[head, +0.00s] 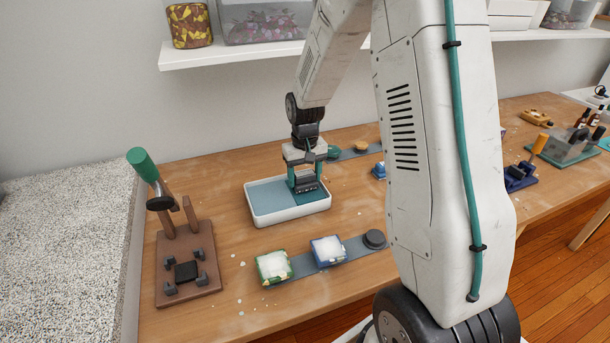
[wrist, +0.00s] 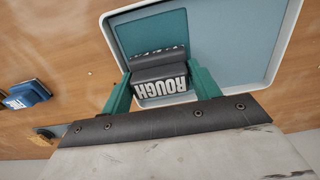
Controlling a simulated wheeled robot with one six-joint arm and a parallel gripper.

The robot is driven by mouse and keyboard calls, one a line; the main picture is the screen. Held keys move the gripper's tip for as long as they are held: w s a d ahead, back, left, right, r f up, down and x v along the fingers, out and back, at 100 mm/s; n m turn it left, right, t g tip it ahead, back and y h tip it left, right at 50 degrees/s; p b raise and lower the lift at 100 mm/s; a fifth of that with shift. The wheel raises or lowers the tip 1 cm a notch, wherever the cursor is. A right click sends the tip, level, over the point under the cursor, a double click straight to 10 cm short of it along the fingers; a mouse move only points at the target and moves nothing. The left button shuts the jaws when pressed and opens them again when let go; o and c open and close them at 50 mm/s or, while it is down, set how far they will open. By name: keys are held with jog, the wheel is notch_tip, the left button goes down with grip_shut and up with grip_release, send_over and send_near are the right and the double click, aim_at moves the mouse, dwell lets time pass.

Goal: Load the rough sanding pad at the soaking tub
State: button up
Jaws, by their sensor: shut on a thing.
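The rough sanding pad (wrist: 160,78) is a dark block with white "ROUGH" lettering in the wrist view. It also shows as a dark block in the head view (head: 306,183). My gripper (head: 306,178) is shut on it, with one green finger at each side, as the wrist view (wrist: 160,88) shows. The soaking tub (head: 291,217) is a white-rimmed tray with a blue-grey inside. The pad is over the right part of the tub, inside its outline. The tub also fills the upper right of the wrist view (wrist: 279,50). I cannot tell whether the pad touches its bottom.
A brown press with a green handle (head: 172,245) stands at the left. A small blue block (head: 379,171) lies right of the tub.

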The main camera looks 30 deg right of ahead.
aim_at(305, 173)
jog(key=shift+f, duration=0.6)
dwell(1.4)
jog(key=shift+r, duration=3.55)
